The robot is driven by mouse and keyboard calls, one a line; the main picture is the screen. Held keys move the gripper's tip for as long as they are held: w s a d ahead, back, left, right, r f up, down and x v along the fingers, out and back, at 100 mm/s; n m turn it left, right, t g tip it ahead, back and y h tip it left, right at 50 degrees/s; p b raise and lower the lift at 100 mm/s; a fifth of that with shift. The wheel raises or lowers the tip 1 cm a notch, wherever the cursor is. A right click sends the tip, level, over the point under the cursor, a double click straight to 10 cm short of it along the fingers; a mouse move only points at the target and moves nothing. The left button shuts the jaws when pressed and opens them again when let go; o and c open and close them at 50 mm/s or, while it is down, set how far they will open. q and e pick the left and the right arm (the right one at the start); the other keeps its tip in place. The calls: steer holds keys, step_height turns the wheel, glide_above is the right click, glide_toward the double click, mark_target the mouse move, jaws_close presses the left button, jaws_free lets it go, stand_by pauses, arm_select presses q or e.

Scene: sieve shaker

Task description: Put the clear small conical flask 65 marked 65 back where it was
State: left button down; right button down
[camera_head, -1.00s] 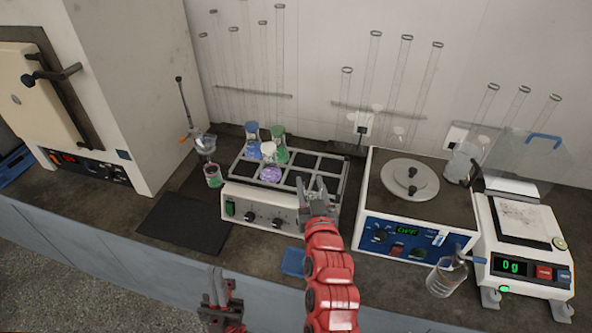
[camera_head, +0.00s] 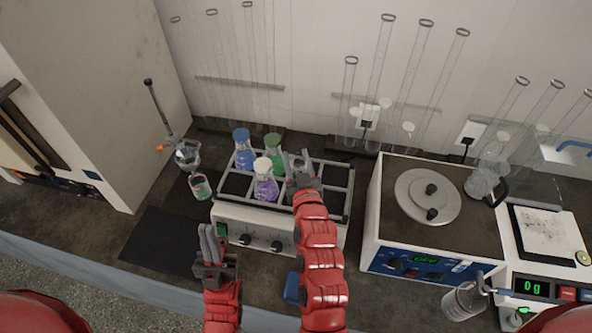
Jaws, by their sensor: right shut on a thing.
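My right gripper (camera_head: 300,165) is over the back middle of the white shaker's rack (camera_head: 340,215). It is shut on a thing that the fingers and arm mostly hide. I take it to be the clear conical flask, but no mark 65 can be read. I cannot tell whether it touches the rack. A blue flask (camera_head: 244,155), a green flask (camera_head: 273,150) and a purple flask (camera_head: 265,185) with a pale top stand in the rack, left of this gripper. My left gripper (camera_head: 208,232) is in front of the shaker, pointing up; its fingers look close together.
A white hotplate-like device (camera_head: 385,255) with a round lid stands right of the shaker, then a balance (camera_head: 545,235) reading 0 g. A pink-green beaker (camera_head: 200,187) and dark mat (camera_head: 160,243) are left.

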steer(key=shift+w+f+p, duration=0.2)
steer(key=shift+f+p, duration=0.1)
steer(key=shift+f, duration=0.9)
step_height(320, 180, down, 3)
steer(key=shift+s+r+p, duration=0.1)
steer(key=shift+p, duration=0.45)
steer(key=shift+f, duration=0.25)
steer(key=shift+c, duration=1.8)
jaws_free()
steer(key=shift+r, duration=0.1)
